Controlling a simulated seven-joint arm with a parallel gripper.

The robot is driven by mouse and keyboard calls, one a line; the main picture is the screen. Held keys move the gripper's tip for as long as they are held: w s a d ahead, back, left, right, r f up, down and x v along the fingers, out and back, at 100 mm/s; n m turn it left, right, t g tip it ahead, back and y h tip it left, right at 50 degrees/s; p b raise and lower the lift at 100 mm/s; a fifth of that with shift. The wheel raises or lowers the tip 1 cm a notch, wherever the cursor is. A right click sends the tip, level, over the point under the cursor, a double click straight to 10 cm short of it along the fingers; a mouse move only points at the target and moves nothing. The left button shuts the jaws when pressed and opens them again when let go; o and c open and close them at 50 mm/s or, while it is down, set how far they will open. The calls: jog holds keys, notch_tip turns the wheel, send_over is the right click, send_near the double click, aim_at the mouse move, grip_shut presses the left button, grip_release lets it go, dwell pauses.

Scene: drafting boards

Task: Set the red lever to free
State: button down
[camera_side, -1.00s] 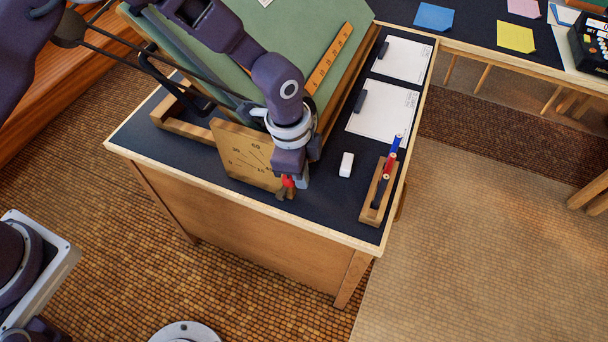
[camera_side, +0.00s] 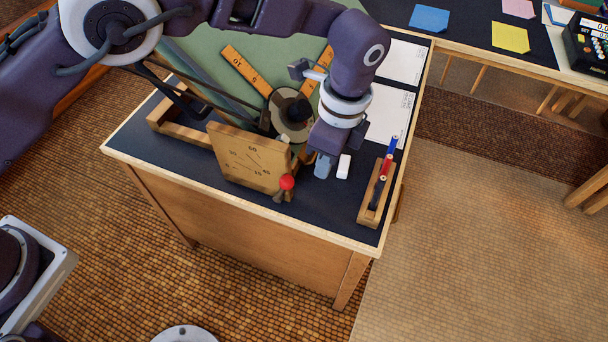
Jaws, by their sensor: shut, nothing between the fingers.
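The red lever (camera_side: 286,182) shows as a round red knob at the lower right of a wooden dial plate (camera_side: 243,165) near the front edge of the desk. The plate carries an arc of numbers, among them 60 and 45; I cannot make out a "free" mark. My gripper (camera_side: 322,168) points down to the right of the knob, apart from it. It is shut and empty, beside a white eraser (camera_side: 343,166). The lever's lower part is small and hard to make out.
A tilted green drafting board (camera_side: 205,62) with wooden rulers and a round protractor head (camera_side: 292,112) stands behind the plate. A wooden pen rack (camera_side: 376,192) is at right. Dark desk surface (camera_side: 325,210) in front is clear.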

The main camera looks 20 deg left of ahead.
aim_at(282, 189)
jog(key=shift+m+y, duration=0.5)
jog(key=x, duration=0.3)
jog(key=d+x, duration=0.1)
jog(key=x, duration=0.3)
jog(key=s+x, duration=0.1)
jog(key=x, duration=0.2)
jog(key=shift+s+d+f, duration=0.1)
jog(key=shift+s+f, duration=0.05)
jog(key=shift+f, duration=0.25)
jog(key=shift+w+a+r, duration=0.2)
jog(key=shift+a+r, duration=0.4)
jog(key=shift+a, duration=0.25)
jog(key=shift+w+a+r, duration=0.15)
jog(key=shift+a+r, duration=0.45)
jog(key=shift+a, duration=0.2)
jog(key=shift+a+r, duration=0.3)
jog(key=shift+a, duration=0.25)
